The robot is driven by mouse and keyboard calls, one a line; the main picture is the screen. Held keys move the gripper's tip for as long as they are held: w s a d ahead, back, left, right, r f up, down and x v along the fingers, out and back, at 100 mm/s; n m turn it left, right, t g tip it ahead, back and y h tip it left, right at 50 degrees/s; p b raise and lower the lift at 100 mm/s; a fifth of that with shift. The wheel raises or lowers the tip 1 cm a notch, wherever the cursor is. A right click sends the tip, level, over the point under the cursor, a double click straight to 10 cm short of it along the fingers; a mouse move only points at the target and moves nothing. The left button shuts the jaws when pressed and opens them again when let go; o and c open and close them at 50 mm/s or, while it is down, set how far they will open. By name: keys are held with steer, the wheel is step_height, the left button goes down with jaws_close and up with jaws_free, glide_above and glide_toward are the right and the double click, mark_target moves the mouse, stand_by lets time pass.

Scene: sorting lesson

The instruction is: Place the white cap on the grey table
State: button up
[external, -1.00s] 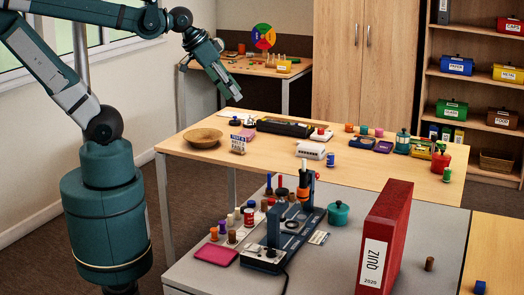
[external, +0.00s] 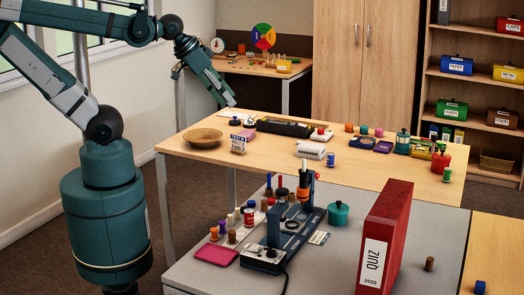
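The grey table (external: 335,258) stands in the foreground. A small whitish piece (external: 237,213) stands there among several small coloured pieces at the left; I cannot tell whether it is the white cap. My gripper (external: 230,103) hangs above the far left edge of the wooden table, pointing down and to the right. Its fingers are too small and dark to show whether they are open or shut, and I see nothing clearly held. A flat white item (external: 236,115) lies on the wooden table just below it.
The wooden table (external: 290,187) carries a bowl (external: 203,138), a black case (external: 284,127) and several small coloured things. On the grey table stand a tall red QUIZ binder (external: 386,238), a blue device (external: 290,235), a teal pot (external: 338,213) and a pink pad (external: 215,255).

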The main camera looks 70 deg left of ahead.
steer(key=shift+w, duration=0.1)
steer(key=w+a+r+m+g, duration=0.15)
steer(key=w+a, duration=0.25)
steer(key=w, duration=0.4)
steer(key=w+a+r+m+g, duration=0.1)
steer(key=w+a+m, duration=0.2)
steer(key=w+a, duration=0.35)
steer(key=w+a+r+m+g, duration=0.1)
steer(key=w+a+m, duration=0.2)
steer(key=w, duration=0.6)
steer(key=m+g, duration=0.4)
steer(key=m, duration=0.6)
glide_above(299, 142)
step_height(299, 142, down, 32)
steer(key=shift+w+a+f+m, duration=0.15)
steer(key=shift+a+f+m, duration=0.1)
steer(key=shift+f, duration=0.25)
steer(key=shift+f, duration=1.25)
